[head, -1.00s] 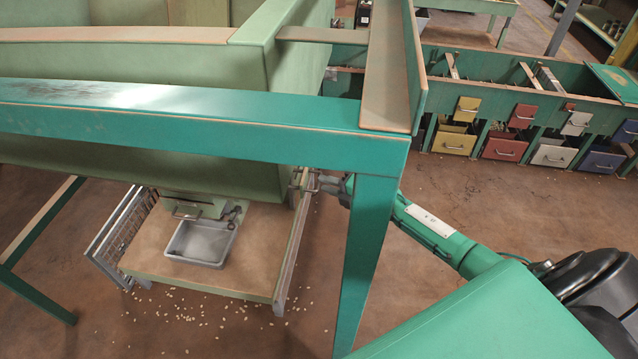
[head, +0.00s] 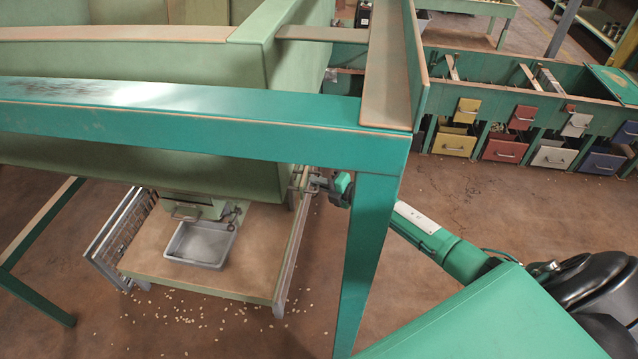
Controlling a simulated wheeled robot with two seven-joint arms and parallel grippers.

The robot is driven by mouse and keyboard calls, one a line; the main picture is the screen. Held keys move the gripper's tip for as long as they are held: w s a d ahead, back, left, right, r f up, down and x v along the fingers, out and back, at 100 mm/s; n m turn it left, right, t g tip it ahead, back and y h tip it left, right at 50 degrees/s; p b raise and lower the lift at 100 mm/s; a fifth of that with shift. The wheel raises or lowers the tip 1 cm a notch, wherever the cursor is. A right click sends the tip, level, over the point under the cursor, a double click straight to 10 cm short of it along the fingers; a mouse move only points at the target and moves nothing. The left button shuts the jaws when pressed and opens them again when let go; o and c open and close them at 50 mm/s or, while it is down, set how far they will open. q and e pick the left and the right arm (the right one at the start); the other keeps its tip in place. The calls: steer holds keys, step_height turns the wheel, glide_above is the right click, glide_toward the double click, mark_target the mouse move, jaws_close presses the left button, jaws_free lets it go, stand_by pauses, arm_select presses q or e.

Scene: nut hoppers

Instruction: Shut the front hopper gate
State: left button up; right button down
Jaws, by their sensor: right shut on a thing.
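The front hopper (head: 130,155) is a large light green bin behind a teal frame. Below it, a pale green outlet with a small handle (head: 186,215) sits over a grey tray (head: 203,245). My right gripper (head: 309,183) reaches in from the right behind the teal post. It is shut on a thin handle bar (head: 298,179) at the hopper's lower right edge. The post hides part of my right arm, and the hopper hides how the bar joins the gate. My left gripper is out of view.
The teal post (head: 368,255) and crossbeam (head: 200,118) stand close to my right arm. A wire-sided cart (head: 195,281) holds the tray. Nuts lie scattered on the floor. A row of bins with coloured drawers (head: 503,148) stands at the back right.

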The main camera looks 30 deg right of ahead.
mark_target(306, 182)
steer(key=w+a, duration=0.1)
steer(key=a, duration=0.1)
steer(key=w+a, duration=0.2)
steer(key=shift+w+a, duration=0.1)
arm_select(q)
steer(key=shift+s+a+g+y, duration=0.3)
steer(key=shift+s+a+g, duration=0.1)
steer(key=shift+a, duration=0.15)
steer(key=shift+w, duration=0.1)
arm_select(e)
steer(key=c, duration=1.5)
jaws_free()
steer(key=shift+a, duration=0.1)
steer(key=shift+r, duration=0.1)
arm_select(q)
steer(key=shift+p, duration=0.3)
